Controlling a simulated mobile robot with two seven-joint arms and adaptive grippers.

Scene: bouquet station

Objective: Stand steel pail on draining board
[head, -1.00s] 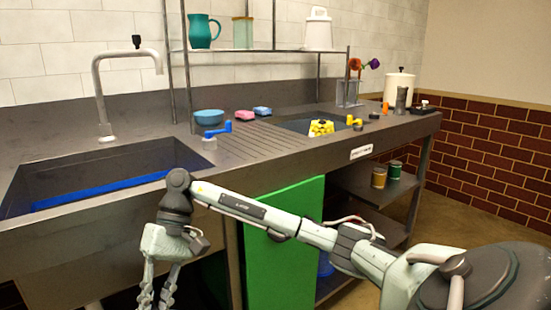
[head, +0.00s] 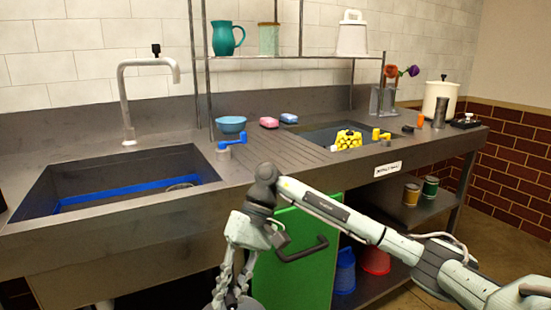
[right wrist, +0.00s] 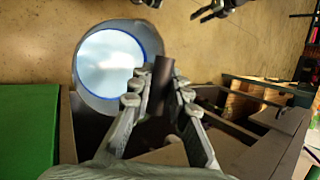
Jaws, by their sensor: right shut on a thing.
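The draining board (head: 290,150) is the ribbed steel strip between the large sink and the small basin; its ribs are bare. My right gripper (head: 232,285) hangs in front of the counter, left of the green door, lower than the worktop. In the right wrist view my right gripper (right wrist: 162,92) is shut on a dark handle grip. The steel pail (right wrist: 88,88) sits beside the fingers there, round and grey, with a blue inner rim and pale inside. In the head view only a little of it shows at the bottom edge. Dark finger-like parts at the wrist view's top may be my left gripper (right wrist: 220,8).
The large sink (head: 30,205) lies left of the board, with a tap behind. A blue lever (head: 232,142), blue bowl (head: 231,124) and pink and blue sponges stand near the board. The green door (head: 300,260) hangs below. Blue and red buckets stand underneath.

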